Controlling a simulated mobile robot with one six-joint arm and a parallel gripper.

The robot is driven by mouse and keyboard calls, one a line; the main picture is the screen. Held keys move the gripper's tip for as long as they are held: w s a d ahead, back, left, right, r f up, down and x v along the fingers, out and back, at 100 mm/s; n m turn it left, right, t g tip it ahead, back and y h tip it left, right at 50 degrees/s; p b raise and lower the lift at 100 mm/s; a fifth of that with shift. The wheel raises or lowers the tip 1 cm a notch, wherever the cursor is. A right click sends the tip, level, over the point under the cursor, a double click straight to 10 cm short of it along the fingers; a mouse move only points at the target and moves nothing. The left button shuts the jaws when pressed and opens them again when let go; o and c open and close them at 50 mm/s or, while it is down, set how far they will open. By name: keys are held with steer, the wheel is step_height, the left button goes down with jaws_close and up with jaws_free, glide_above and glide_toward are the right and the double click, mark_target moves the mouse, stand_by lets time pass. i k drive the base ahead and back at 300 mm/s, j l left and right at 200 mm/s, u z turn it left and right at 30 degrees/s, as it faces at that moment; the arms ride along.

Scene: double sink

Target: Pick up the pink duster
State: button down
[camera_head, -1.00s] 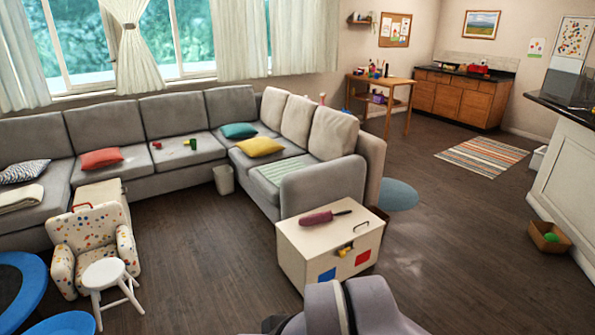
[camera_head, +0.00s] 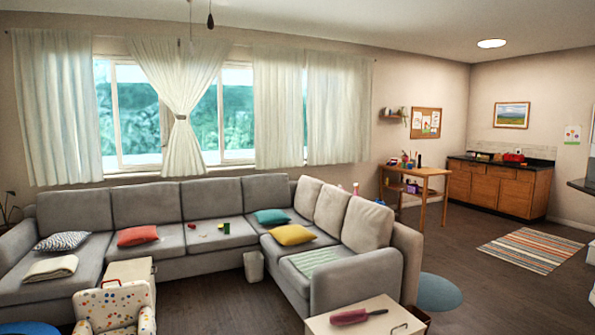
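The pink duster (camera_head: 350,317) lies on the white top of a toy chest (camera_head: 345,330) at the bottom of the view, right of centre. Its pink head is to the left and a thin dark handle points right. The chest's lower part is cut off by the frame edge. My gripper is not in view, and nothing of my arm shows.
The grey corner sofa (camera_head: 320,278) stands just behind the chest, with its arm close to it. A spotted child's armchair (camera_head: 115,305) is at lower left. A striped rug (camera_head: 530,250) lies on open floor at right, before wooden cabinets (camera_head: 498,188).

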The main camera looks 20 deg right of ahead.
mark_target(356, 315)
steer(key=i+l, duration=0.25)
steer(key=l, duration=0.15)
steer(key=i+l, duration=0.2)
steer(key=l, duration=0.2)
steer(key=i+l, duration=0.25)
steer(key=l, duration=0.2)
steer(key=i+l, duration=0.25)
steer(key=l, duration=0.15)
steer(key=i+l, duration=0.2)
steer(key=l, duration=0.2)
steer(key=i+l, duration=0.25)
steer(key=l, duration=0.15)
steer(key=i+l, duration=0.25)
steer(key=l, duration=0.15)
steer(key=i+l, duration=0.15)
steer(key=l, duration=0.2)
steer(key=i+l, duration=0.15)
steer(key=l, duration=0.2)
steer(key=i+l, duration=0.15)
steer(key=l, duration=0.2)
steer(key=i+l, duration=0.15)
steer(key=l, duration=0.2)
steer(key=i+l, duration=0.1)
steer(key=l, duration=0.25)
steer(key=i+l, duration=0.15)
steer(key=l, duration=0.2)
steer(key=i+l, duration=0.15)
steer(key=l, duration=0.2)
